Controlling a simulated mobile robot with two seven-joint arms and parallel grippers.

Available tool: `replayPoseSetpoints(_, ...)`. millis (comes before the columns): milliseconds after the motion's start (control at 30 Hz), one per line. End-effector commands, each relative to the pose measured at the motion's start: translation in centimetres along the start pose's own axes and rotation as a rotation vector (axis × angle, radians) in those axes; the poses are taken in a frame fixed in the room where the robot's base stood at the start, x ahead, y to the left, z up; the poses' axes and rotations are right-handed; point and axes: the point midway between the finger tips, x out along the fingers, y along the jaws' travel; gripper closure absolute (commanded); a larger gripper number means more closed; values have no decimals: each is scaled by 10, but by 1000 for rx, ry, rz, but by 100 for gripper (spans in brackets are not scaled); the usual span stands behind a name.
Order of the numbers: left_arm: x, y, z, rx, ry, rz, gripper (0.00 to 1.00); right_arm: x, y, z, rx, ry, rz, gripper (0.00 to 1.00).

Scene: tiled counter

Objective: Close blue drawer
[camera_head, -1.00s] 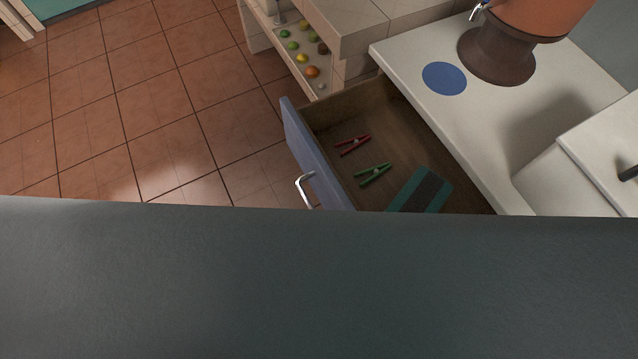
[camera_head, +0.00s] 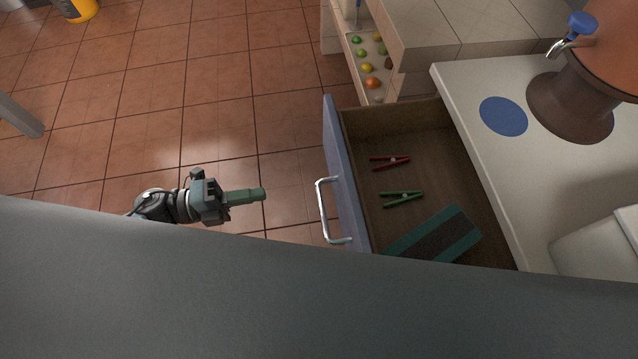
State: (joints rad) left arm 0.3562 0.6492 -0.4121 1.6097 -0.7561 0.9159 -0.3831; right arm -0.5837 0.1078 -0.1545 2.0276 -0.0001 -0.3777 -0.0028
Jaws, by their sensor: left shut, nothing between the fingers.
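The blue drawer (camera_head: 346,180) stands pulled out from under the white counter, its blue front facing left. A silver bar handle (camera_head: 322,212) is on that front. Inside lie a red clothespin (camera_head: 390,162), a green clothespin (camera_head: 402,199) and a teal and dark flat item (camera_head: 436,236), partly cut off by my own body below. My left gripper (camera_head: 262,194) is shut and empty, left of the handle and apart from it, over the tiled floor and pointing right. My right gripper is not in view.
The white counter (camera_head: 470,100) carries a blue disc (camera_head: 503,116) and a brown dispenser (camera_head: 570,105) with a blue-handled tap. A tiled unit (camera_head: 410,50) with a shelf of colourful round items stands behind the drawer. The floor left of the drawer is free.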

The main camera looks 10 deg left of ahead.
Motion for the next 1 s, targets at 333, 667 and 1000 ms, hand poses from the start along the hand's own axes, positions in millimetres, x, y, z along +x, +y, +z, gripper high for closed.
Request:
replayPoseSetpoints(333, 9, -2, 0, 13, 15, 1, 100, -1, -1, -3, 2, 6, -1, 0)
replayPoseSetpoints(667, 65, -4, 0, 13, 13, -1, 100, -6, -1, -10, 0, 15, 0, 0)
replayPoseSetpoints(1000, 122, -3, -1, 11, 13, 0, 100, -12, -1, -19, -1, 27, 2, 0)
